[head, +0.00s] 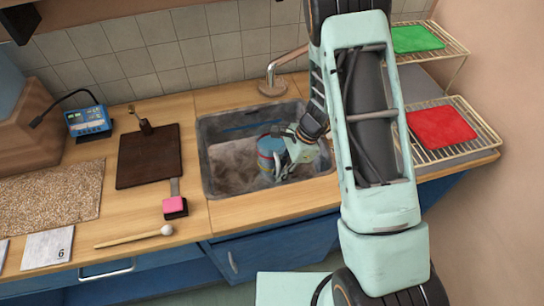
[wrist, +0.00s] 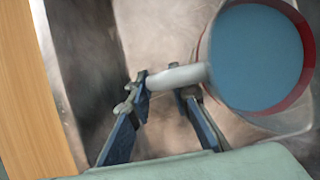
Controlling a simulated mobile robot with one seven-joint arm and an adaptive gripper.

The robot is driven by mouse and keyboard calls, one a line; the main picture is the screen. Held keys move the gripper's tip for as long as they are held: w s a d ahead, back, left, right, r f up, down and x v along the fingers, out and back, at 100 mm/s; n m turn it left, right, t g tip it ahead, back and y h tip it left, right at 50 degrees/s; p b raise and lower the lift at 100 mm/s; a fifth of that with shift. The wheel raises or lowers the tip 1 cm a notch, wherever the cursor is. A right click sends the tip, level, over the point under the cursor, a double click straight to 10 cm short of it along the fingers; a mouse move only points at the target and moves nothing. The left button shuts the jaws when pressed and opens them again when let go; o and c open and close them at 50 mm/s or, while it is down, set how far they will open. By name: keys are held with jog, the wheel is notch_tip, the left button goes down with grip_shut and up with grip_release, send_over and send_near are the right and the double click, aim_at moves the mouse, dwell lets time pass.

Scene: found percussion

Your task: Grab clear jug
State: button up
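The clear jug (head: 266,153) stands in the sink, holding something blue with a red band around it. In the wrist view its round mouth shows the blue content (wrist: 258,58) at the upper right. Its pale handle (wrist: 180,75) points left from the rim. My gripper (head: 282,165) is down in the sink at the jug's right side. In the wrist view my gripper (wrist: 164,90) has its fingertips on either side of the handle's outer part, with a narrow gap between them. Whether they press on the handle is unclear. The handle's lower part is hidden.
Left on the counter are a dark board (head: 147,160), a pink block (head: 174,205) and a mallet (head: 135,237). Wire racks (head: 475,125) stand right.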

grip_shut()
jog(key=shift+w+r, duration=0.1)
jog(key=shift+r, duration=0.15)
dwell(0.4)
